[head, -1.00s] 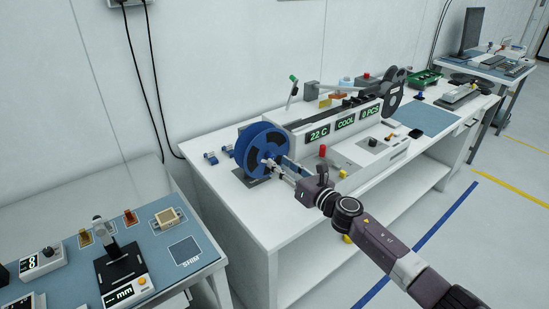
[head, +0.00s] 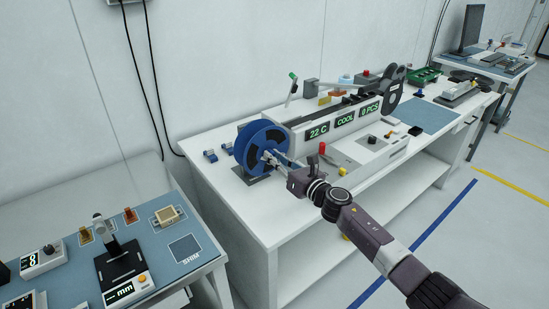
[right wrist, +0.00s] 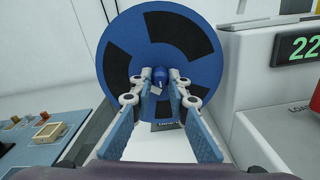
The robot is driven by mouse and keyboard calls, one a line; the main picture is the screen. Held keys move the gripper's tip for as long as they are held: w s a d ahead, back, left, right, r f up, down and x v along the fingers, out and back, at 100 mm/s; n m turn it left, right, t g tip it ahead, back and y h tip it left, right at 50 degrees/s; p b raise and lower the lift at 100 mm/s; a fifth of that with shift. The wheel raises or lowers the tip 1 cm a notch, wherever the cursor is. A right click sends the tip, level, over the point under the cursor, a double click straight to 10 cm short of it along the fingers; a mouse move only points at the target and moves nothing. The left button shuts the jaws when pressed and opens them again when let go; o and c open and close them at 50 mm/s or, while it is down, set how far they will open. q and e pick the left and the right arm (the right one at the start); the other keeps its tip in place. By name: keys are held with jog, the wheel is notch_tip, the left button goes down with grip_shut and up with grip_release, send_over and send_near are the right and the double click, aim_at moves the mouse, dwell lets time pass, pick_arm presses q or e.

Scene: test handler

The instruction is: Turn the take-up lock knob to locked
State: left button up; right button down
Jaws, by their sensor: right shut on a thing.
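The take-up reel (head: 258,146) is a blue disc with black windows, upright at the left end of the white handler; it also fills the upper right wrist view (right wrist: 160,25). My left gripper is not in view.
The handler (head: 335,125) shows green displays reading 22 C, COOL and 0 PCS. A second bench (head: 185,250) with a gauge is at the lower left. Blue clips (head: 210,156) lie left of the reel.

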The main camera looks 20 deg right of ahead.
jog(key=shift+m, duration=0.3)
jog(key=shift+d+f+m+p, duration=0.15)
jog(key=shift+m+p, duration=0.95)
jog(key=shift+m, duration=6.2)
jog(key=shift+a+f+m+p, duration=0.2)
jog(key=shift+m+p, duration=0.85)
jog(key=shift+m, duration=6.25)
